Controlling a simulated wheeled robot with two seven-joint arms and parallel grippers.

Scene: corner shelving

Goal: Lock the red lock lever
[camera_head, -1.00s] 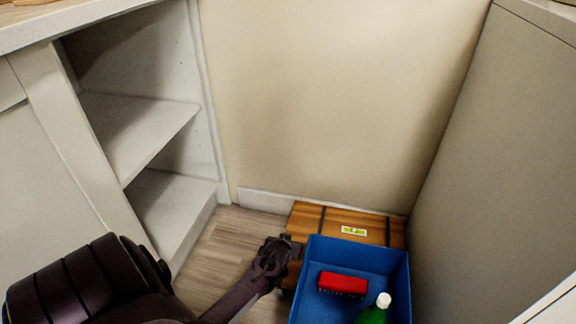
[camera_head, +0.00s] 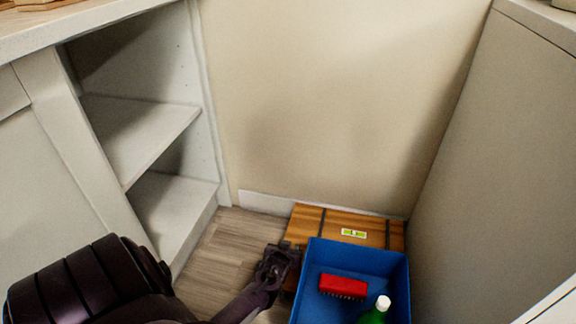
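No red lock lever can be made out in the head view. My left gripper (camera_head: 284,252) is low in the middle, at the left side of a wooden box (camera_head: 307,220) with dark straps and a yellow-green label. Its fingertips are dark and small against the box's left face, so I cannot tell whether they are open or touching it. That left face is mostly hidden by the gripper. My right gripper is not in view.
A blue bin (camera_head: 390,262) stands in front of the wooden box, holding a red brush (camera_head: 343,286) and a green bottle (camera_head: 374,312) with a white cap. Open shelves (camera_head: 140,130) are at left, a grey panel (camera_head: 500,150) at right. Bare floor (camera_head: 215,260) lies left of the gripper.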

